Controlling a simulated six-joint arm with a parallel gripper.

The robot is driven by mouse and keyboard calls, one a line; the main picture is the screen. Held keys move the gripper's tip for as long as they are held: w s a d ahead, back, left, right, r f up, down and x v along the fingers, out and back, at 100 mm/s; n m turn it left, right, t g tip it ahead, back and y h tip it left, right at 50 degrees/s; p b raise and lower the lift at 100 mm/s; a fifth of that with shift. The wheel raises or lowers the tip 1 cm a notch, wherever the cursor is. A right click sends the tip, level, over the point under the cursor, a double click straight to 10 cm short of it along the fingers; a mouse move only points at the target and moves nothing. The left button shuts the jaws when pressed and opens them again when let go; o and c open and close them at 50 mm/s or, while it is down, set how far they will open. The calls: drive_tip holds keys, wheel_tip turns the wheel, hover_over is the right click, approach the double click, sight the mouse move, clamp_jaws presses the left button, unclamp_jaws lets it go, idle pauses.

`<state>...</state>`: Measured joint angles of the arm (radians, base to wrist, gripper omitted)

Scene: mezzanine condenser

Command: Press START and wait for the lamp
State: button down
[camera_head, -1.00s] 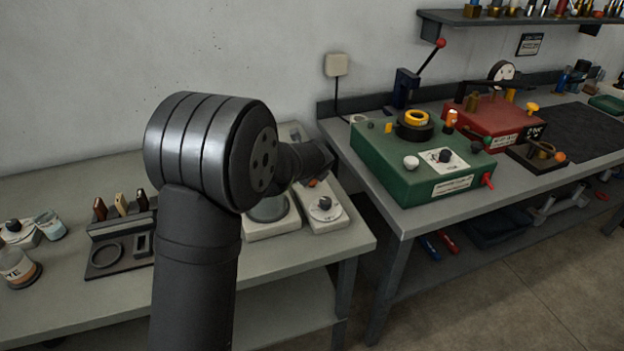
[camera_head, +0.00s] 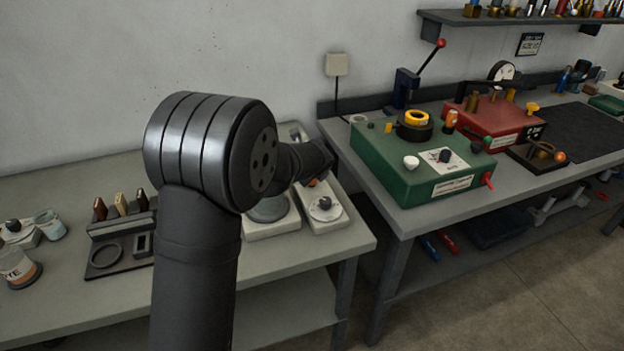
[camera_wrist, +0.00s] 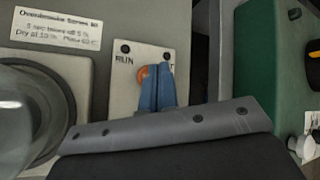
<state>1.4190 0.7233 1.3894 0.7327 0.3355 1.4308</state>
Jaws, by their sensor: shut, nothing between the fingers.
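The control panel (camera_wrist: 120,95) is a pale plate with a RUN label and a second label mostly covered by my fingers, only its last letter T showing. A dark round spot (camera_wrist: 125,48) sits above RUN and looks unlit; another dark spot (camera_wrist: 166,56) is by the fingertips. An orange round part (camera_wrist: 141,75) shows beside the left finger, partly hidden. My gripper (camera_wrist: 160,68) has blue fingers closed together, tips over the panel; I cannot tell whether they touch it. In the head view my wrist hides most of the panel; an orange part (camera_head: 313,183) shows below it.
A glass vessel on a pale base (camera_head: 268,208) stands just left of the panel. A pale unit with a dark knob (camera_head: 325,207) is in front. The green box (camera_head: 415,175) is on the right bench, across a gap. A dark holder rack (camera_head: 122,250) stands at left.

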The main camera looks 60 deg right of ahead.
drive_tip(key=shift+f, duration=0.15)
idle(0.4)
drive_tip(key=shift+f, duration=0.3)
drive_tip(key=shift+f, duration=0.65)
idle(0.8)
drive_tip(key=shift+r, duration=1.1)
drive_tip(key=shift+r, duration=2.5)
